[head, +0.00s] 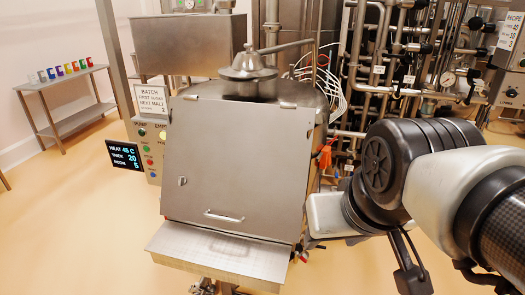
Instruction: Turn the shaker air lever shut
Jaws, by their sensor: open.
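A steel hopper cabinet (237,165) with a flat closed door and a bar handle (223,216) stands in the middle of the head view. A small orange-red part (325,156) hangs at its right side, among pipes. Another small red part (303,257) shows low at the cabinet's right edge. I cannot tell whether either is the shaker air lever, nor how it is turned. My own arm fills the right side, and its dark joint covers part of the area right of the hopper. I cannot make out my gripper's fingertips.
A control panel (150,150) with lit buttons and a black display (125,155) stands left of the hopper. A steel tray (222,252) juts out at its front. Dense pipework (395,60) stands behind right. A side table (75,110) holds several coloured items. The floor at left is clear.

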